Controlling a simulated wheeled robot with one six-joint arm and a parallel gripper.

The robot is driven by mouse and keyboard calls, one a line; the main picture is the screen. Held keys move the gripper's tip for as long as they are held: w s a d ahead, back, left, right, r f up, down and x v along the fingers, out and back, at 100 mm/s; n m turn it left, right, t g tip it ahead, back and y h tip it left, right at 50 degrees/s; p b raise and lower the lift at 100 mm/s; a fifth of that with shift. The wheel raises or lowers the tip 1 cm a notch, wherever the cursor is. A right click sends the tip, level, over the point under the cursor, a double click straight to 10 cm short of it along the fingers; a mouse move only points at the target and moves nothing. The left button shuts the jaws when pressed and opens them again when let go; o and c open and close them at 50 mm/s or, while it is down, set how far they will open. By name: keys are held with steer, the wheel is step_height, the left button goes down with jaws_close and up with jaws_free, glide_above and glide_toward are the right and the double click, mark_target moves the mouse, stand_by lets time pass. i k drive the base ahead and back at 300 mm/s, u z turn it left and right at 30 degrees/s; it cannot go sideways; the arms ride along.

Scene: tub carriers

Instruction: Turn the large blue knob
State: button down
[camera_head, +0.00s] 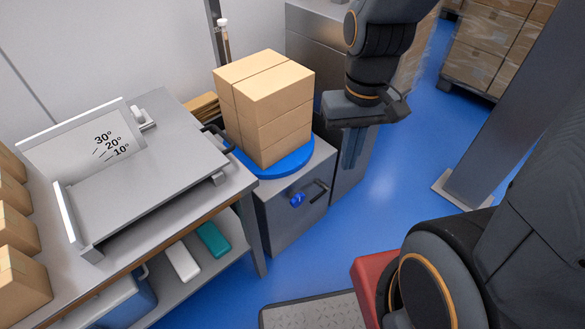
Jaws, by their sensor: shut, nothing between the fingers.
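A blue knob (297,199) sits on the front face of a grey cabinet (277,226) below the stacked boxes. A black bar or handle (318,190) is just right of the knob, and I cannot tell whether the two are joined. My gripper (349,166) hangs fingers-down at the upper middle, to the right of the cabinet and above the knob in the picture. Its fingers look close together and hold nothing. It is apart from the knob.
Cardboard boxes (265,105) stand on a blue round plate (285,168) on the cabinet. Left is a workbench with a tilting plate (150,180) and angle marks. A grey post (500,140) stands right. Blue floor (410,170) lies open between cabinet and post.

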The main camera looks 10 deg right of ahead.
mark_target(297, 199)
steer(key=u, duration=1)
steer(key=k, duration=1)
